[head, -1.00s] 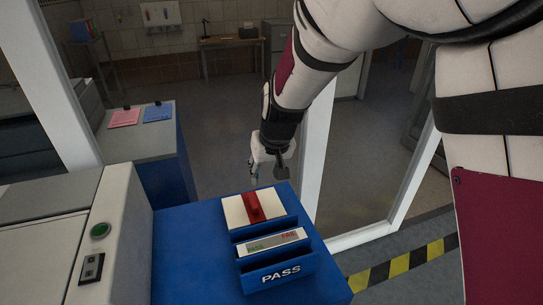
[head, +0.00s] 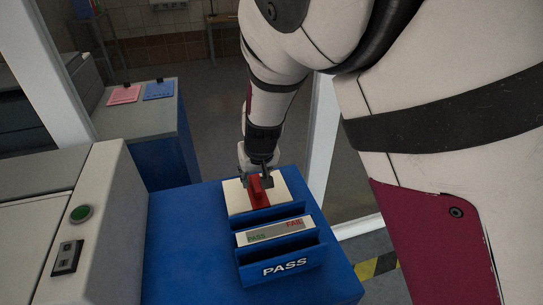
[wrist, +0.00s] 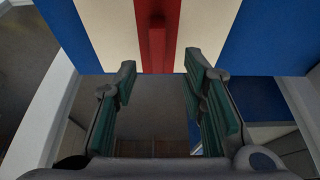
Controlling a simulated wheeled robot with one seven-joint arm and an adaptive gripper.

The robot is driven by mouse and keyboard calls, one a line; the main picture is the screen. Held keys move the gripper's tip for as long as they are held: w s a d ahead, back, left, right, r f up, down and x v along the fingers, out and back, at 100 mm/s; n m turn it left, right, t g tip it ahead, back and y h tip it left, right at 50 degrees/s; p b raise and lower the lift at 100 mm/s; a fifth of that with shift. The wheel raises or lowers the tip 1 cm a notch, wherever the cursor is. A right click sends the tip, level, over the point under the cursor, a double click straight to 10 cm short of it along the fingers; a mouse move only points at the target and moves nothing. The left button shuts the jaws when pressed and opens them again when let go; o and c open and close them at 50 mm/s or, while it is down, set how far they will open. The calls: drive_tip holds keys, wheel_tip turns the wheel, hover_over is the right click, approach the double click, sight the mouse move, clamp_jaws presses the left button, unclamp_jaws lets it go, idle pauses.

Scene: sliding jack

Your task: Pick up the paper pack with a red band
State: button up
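The paper pack (head: 236,198) is cream with a red band and a raised red ridge across its middle. It lies on the blue surface behind the PASS holder. It fills the top of the wrist view (wrist: 113,30), its red band lined up with the gap between my fingers. My gripper (head: 258,181) is at the far edge of the pack, close to the red ridge. In the wrist view my gripper (wrist: 161,68) is open, its green-padded fingers apart with nothing between them. I cannot tell whether the fingertips touch the pack.
The blue PASS holder (head: 286,267) with a PASS/FAIL strip (head: 274,231) stands just in front of the pack. A pale machine with a green button (head: 81,214) is at the left. A white post (head: 321,140) rises behind right. Blue surface is free left of the pack.

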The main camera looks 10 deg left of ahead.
sight(256, 184)
drive_tip(key=shift+b+x, duration=2.05)
drive_tip(key=shift+x, duration=0.5)
drive_tip(key=shift+d, duration=0.2)
clamp_jaws()
